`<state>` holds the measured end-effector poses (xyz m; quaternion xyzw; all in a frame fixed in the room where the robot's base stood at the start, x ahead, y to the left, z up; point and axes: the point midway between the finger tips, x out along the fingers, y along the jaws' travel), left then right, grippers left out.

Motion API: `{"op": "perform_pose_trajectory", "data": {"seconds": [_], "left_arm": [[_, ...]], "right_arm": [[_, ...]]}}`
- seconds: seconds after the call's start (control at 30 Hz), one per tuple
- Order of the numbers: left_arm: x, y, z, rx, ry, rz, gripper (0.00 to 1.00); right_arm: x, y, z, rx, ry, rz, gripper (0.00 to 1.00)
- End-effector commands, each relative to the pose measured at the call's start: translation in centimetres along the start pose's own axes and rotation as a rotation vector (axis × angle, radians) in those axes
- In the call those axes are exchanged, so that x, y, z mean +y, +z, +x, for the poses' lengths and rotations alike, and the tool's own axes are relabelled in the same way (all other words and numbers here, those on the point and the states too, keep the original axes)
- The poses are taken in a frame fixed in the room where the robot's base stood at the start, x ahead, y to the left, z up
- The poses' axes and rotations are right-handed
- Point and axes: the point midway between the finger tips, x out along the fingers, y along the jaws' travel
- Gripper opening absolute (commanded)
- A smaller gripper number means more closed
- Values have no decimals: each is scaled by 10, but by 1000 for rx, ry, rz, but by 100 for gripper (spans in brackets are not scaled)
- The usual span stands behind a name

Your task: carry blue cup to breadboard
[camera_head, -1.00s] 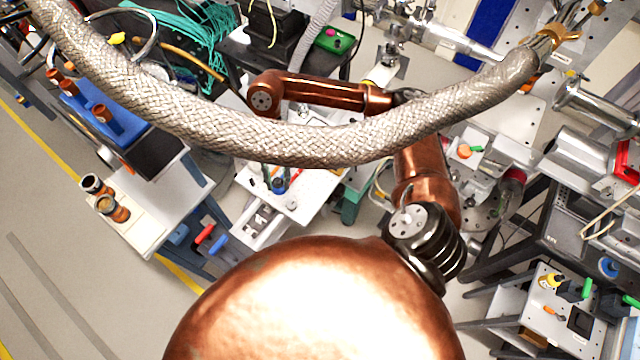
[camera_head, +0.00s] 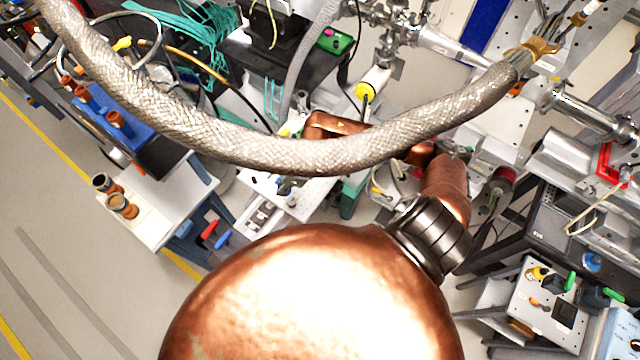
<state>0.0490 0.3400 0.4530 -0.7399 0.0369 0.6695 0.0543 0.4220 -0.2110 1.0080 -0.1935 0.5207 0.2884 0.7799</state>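A small round blue item (camera_head: 592,262), possibly the blue cup, sits at the lower right beside a pale plate. A dark blue item (camera_head: 285,187) stands on a white bench in the middle, partly covered by the braided hose; I cannot tell which is the cup. A pale plate with a few holes (camera_head: 538,312) at the lower right may be the breadboard, but this is unclear. My copper right arm bends up from the bottom and its forearm runs left behind the hose. Neither of my grippers is visible.
A thick braided hose (camera_head: 290,157) hangs across the view in front of my arm. A white table (camera_head: 155,222) at left carries two brown-orange cups (camera_head: 123,206). Metal beam pipes and equipment crowd the right. Open floor (camera_head: 70,250) lies at the lower left.

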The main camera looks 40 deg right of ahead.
Motion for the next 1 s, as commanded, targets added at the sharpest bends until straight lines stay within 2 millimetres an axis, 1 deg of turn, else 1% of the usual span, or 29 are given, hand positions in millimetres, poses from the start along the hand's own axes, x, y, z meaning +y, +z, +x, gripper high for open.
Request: {"op": "perform_pose_trajectory", "data": {"seconds": [0.07, 0.17, 0.27, 0.5, 0.7, 0.8, 1.0], "left_arm": [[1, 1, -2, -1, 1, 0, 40], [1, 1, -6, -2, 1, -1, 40], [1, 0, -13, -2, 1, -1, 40], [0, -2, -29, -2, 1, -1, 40], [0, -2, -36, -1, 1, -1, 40], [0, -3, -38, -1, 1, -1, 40], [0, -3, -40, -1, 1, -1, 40]], "right_arm": [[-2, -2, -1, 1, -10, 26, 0], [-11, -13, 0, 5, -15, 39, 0], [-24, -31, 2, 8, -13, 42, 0], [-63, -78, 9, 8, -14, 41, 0], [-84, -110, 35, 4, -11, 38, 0], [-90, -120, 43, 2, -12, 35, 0], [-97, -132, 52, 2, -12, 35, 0]]}}
